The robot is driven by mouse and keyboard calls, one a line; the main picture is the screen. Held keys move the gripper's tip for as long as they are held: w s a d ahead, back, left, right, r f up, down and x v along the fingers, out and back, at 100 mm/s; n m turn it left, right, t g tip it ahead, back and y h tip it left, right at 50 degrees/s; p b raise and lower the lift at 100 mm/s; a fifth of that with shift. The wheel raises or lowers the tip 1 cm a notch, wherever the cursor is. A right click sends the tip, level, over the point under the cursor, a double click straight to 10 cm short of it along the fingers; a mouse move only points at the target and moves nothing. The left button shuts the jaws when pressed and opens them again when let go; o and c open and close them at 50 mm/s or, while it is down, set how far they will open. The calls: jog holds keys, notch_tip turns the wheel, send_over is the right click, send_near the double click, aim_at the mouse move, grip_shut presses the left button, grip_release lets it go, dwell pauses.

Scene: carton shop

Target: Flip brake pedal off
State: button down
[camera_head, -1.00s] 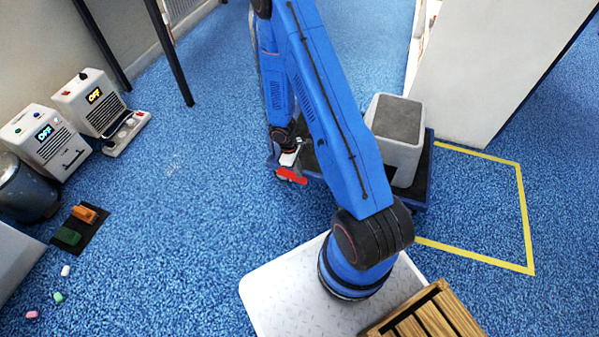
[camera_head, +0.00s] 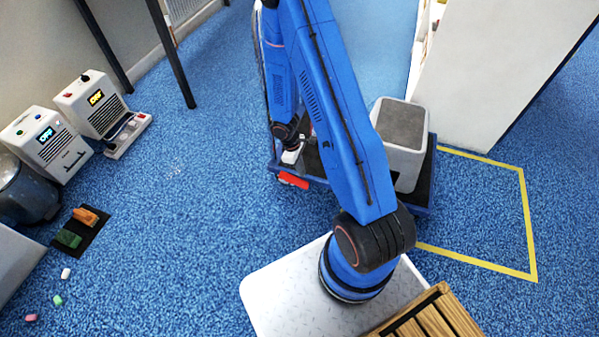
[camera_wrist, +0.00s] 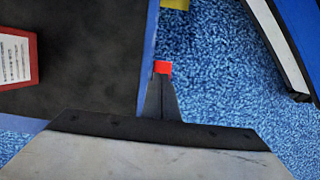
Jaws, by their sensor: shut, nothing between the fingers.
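The brake pedal looks to be the red piece (camera_head: 293,180) low at the near left corner of a blue-edged cart (camera_head: 420,209). My gripper (camera_head: 291,158) is just above it in the head view; its fingers are hard to make out there. In the wrist view my gripper's fingers (camera_wrist: 161,95) are shut and empty beside the cart's blue edge (camera_wrist: 149,50). A small red patch (camera_wrist: 162,67) shows right at the fingertips, probably the pedal. Whether they touch, and the pedal's tilt, I cannot tell.
A grey bin (camera_head: 402,158) stands on the cart's dark deck. A red-framed card (camera_wrist: 18,58) lies at the deck's left in the wrist view. A white partition (camera_head: 500,80) and yellow floor tape (camera_head: 530,230) are to the right.

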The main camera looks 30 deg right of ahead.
notch_tip(320, 180, up, 9)
jog(key=s+d, duration=0.1)
jog(key=shift+s+d+r, duration=0.2)
jog(key=shift+s+d, duration=0.1)
jog(key=shift+s, duration=0.1)
dwell(0.5)
jog(key=s+a+r+m+t, duration=0.1)
jog(key=s+r+m+t, duration=0.1)
jog(key=r, duration=1.1)
jog(key=s+a+r+m+t, duration=0.1)
jog(key=a+r+m, duration=0.15)
jog(key=r, duration=1.05)
jog(key=s+a+r+m+t+y, duration=0.1)
jog(key=s+a+r+m+t, duration=0.1)
jog(key=s+r, duration=0.6)
jog(key=s+a+r+m+t, duration=0.1)
jog(key=s+a+r+m, duration=0.1)
jog(key=s+r, duration=0.6)
jog(key=shift+s+a+r+t+y, duration=0.4)
jog(key=shift+s+a, duration=0.1)
jog(key=shift+s, duration=0.5)
